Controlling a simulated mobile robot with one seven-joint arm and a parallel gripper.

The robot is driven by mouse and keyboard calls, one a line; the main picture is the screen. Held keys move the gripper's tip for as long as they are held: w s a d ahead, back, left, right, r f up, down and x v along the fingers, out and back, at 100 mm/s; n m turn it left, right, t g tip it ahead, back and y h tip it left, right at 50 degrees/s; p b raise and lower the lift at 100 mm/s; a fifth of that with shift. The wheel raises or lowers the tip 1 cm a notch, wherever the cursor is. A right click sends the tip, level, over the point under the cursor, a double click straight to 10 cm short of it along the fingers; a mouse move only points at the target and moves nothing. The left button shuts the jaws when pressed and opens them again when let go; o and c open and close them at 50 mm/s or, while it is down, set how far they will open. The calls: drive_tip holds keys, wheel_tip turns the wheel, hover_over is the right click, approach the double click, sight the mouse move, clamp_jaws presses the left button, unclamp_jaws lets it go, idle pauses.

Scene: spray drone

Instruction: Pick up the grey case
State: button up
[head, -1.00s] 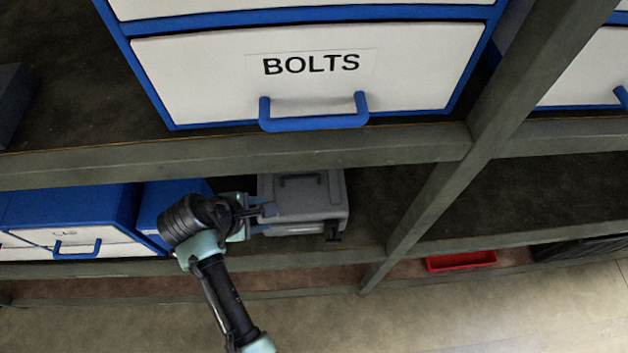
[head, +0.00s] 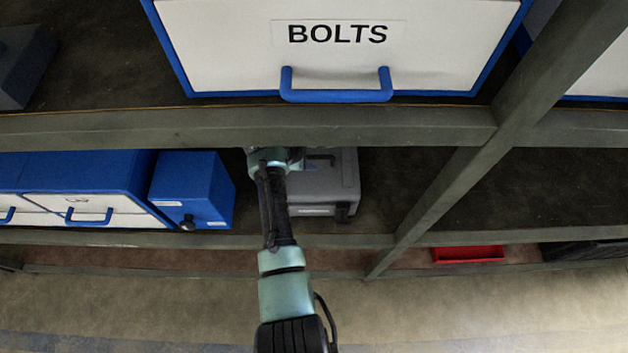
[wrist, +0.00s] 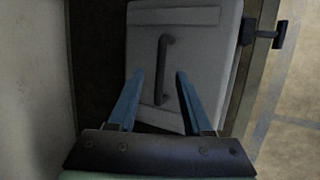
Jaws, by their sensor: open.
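The grey case (head: 326,190) sits on the lower shelf, under the BOLTS drawer, partly hidden behind my arm in the head view. In the wrist view the case (wrist: 200,60) shows its top face, with a dark bar handle (wrist: 163,70) near the middle. My gripper (wrist: 157,82) is open, its two blue fingers apart on either side of the handle's near part. The fingers hold nothing; whether they are down at handle height I cannot tell. In the head view the fingers are hidden behind the shelf beam and my arm.
A blue box (head: 192,190) stands left of the case, beside blue-and-white drawers (head: 90,205). The shelf beam (head: 240,126) crosses above the case. A slanted post (head: 440,195) stands to its right. A red tray (head: 468,254) lies lower right. The shelf right of the case is bare.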

drive_tip(key=shift+x, duration=0.85)
clamp_jaws()
idle(0.8)
drive_tip(key=shift+r, duration=0.1)
